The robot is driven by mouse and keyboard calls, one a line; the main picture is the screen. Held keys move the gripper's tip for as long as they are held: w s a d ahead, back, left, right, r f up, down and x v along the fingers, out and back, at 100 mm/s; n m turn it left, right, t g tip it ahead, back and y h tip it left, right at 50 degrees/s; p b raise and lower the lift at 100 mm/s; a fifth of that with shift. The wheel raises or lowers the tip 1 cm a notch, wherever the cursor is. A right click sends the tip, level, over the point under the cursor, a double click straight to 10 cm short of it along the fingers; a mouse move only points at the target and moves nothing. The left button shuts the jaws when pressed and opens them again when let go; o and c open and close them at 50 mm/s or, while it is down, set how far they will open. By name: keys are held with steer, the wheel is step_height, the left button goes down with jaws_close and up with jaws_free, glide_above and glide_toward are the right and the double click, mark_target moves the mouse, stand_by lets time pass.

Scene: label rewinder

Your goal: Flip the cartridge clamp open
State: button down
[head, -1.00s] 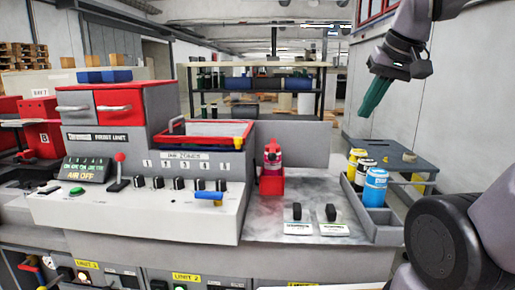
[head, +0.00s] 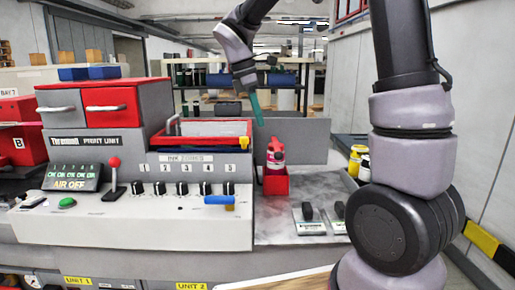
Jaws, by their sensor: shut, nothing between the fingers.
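My gripper (head: 257,110), with teal fingers, points down above the worktop in the head view and looks shut and empty. Below it and a little to the right in the picture, a pink and red bottle-like cartridge (head: 276,158) stands upright in a red holder (head: 276,186). A red part tops the cartridge; I cannot tell if it is the clamp. A gap shows between the fingertips and this red top. A blue lever (head: 219,200) with a yellow end lies across the console front to the left.
A red-rimmed tray (head: 203,131) stands left of the holder, above a row of black knobs (head: 183,188). A red-knobbed lever (head: 114,175) rises further left. Two black-handled switches (head: 308,214) sit to the right. My arm partly hides yellow bottles (head: 356,160) there.

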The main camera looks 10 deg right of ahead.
steer(key=shift+a, duration=0.15)
steer(key=shift+f, duration=0.15)
steer(key=x, duration=1)
stand_by(0.4)
